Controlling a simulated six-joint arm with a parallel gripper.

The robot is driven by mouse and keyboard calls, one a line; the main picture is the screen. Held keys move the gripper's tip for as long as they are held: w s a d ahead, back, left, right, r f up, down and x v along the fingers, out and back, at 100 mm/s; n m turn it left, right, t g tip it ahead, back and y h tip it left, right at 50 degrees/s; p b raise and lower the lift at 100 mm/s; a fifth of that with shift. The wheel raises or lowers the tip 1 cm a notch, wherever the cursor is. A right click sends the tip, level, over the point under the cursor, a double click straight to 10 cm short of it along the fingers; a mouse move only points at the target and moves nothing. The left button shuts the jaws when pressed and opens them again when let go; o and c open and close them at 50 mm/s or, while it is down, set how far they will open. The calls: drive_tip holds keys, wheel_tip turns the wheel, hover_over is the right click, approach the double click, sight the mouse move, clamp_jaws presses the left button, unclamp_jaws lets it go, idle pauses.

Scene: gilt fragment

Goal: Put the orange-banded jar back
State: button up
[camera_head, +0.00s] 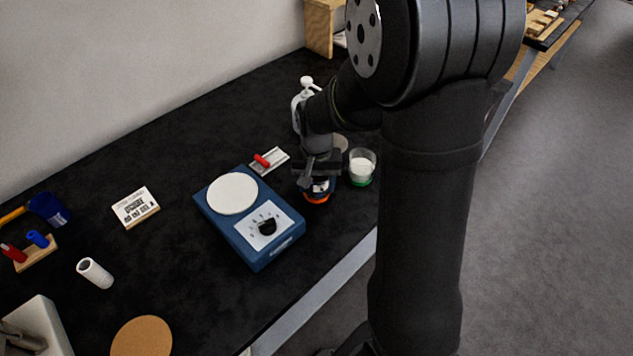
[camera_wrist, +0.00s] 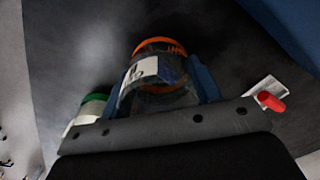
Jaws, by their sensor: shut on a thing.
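The orange-banded jar (camera_head: 317,198) is under my gripper (camera_head: 318,178), just right of the blue scale in the head view. My gripper is shut on this jar, and my arm hides its upper part. In the wrist view the jar (camera_wrist: 158,75) shows its orange band, a white label and dark contents. It sits between the blue fingers of my gripper (camera_wrist: 165,90). I cannot tell whether the jar touches the table. A green-banded jar (camera_head: 362,167) with white contents stands close to its right and also shows in the wrist view (camera_wrist: 88,112).
The blue scale (camera_head: 250,218) with a round white plate stands left of the jar. A red-handled tool on a white piece (camera_head: 268,161) lies behind. A white bottle (camera_head: 304,102) stands behind my gripper. A cork disc (camera_head: 142,337) lies front left. Black table around the scale is partly clear.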

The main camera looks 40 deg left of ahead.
drive_tip(key=shift+f, duration=0.15)
drive_tip(key=o, duration=1.1)
wheel_tip(320, 180, up, 12)
drive_tip(key=shift+r, duration=0.2)
drive_tip(key=shift+f, duration=4.2)
